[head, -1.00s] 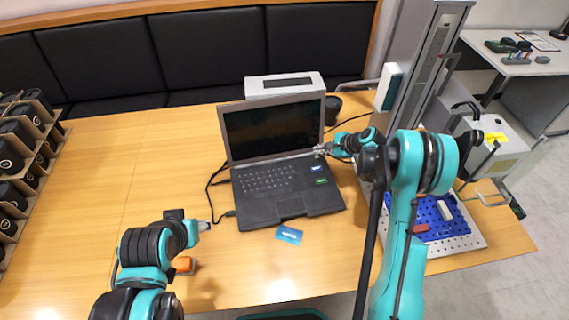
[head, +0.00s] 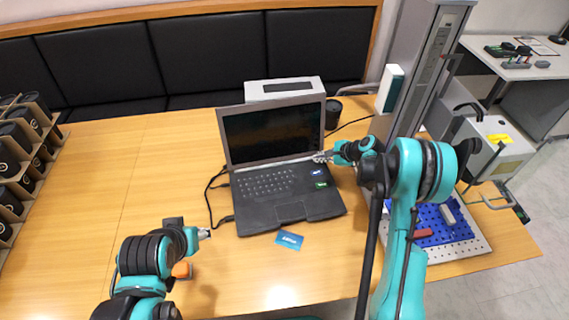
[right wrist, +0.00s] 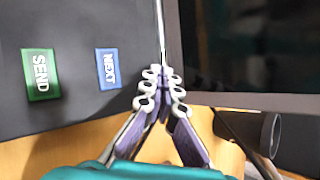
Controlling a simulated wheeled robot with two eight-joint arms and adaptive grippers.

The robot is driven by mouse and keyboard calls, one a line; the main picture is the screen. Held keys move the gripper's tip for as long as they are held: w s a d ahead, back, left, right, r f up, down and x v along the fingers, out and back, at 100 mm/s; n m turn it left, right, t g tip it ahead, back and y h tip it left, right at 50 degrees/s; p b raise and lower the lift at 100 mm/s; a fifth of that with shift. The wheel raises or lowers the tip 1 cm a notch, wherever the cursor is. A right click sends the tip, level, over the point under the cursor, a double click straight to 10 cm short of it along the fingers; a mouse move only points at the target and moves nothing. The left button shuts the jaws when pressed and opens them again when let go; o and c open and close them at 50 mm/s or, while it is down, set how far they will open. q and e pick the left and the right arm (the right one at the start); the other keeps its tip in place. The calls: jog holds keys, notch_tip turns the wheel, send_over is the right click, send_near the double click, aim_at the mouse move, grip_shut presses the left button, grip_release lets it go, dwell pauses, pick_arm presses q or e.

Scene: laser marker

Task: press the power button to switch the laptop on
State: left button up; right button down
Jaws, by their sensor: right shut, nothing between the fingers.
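The black laptop (head: 285,205) stands open on the wooden table with a dark screen (head: 272,132). My right gripper (head: 320,157) is at the right end of the laptop's hinge, by the upper right corner of the keyboard deck. In the right wrist view the closed fingertips (right wrist: 163,75) sit over the gap between the deck and the screen. The power button cannot be made out; the fingers may cover it. A blue NEXT label (right wrist: 109,69) and a green SEND label (right wrist: 41,74) lie on the deck beside the fingers. My left gripper (head: 204,233) is over the table, left of the laptop.
A blue card (head: 289,240) lies in front of the laptop. A white box (head: 284,87) and a dark cup (head: 333,112) stand behind it. The grey marker column (head: 408,80) and a blue perforated plate (head: 437,222) are at the right. An orange object (head: 181,269) is by my left gripper.

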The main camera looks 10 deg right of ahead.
aim_at(319, 164)
jog(key=shift+f, duration=0.15)
dwell(0.5)
jog(key=shift+f+b, duration=0.35)
jog(key=shift+b, duration=0.15)
jog(key=shift+r, duration=0.45)
jog(key=shift+r+p, duration=2)
jog(key=shift+r, duration=1.05)
